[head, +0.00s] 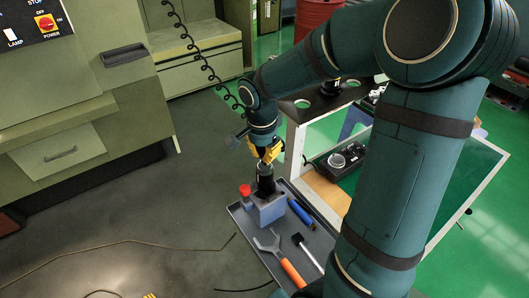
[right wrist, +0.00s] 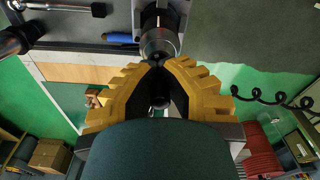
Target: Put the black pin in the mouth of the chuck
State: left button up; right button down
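My right gripper (head: 264,154) has yellow ribbed fingers and is above the chuck in the head view. In the right wrist view its fingers (right wrist: 160,68) close in on a dark round piece, which looks like the black pin (right wrist: 160,98). The pin is mostly hidden by the fingers. The chuck (head: 265,186) stands upright on a blue-grey block (head: 270,213). In the right wrist view the chuck (right wrist: 159,38) is just beyond the fingertips, its mouth partly hidden. I cannot tell whether pin and chuck touch. A yellow ribbed bit at the head view's bottom edge may be my left gripper (head: 150,296).
A white-framed cart (head: 458,212) stands to the right. Grey floor is open at left.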

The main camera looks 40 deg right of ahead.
jog(key=shift+f+b, duration=0.5)
jog(key=shift+f, duration=0.15)
dwell(0.3)
jog(key=c, duration=1.1)
grip_release()
jog(key=shift+o, duration=0.2)
jog(key=shift+r, duration=0.1)
notch_tip(320, 180, up, 12)
jog(key=shift+a, duration=0.4)
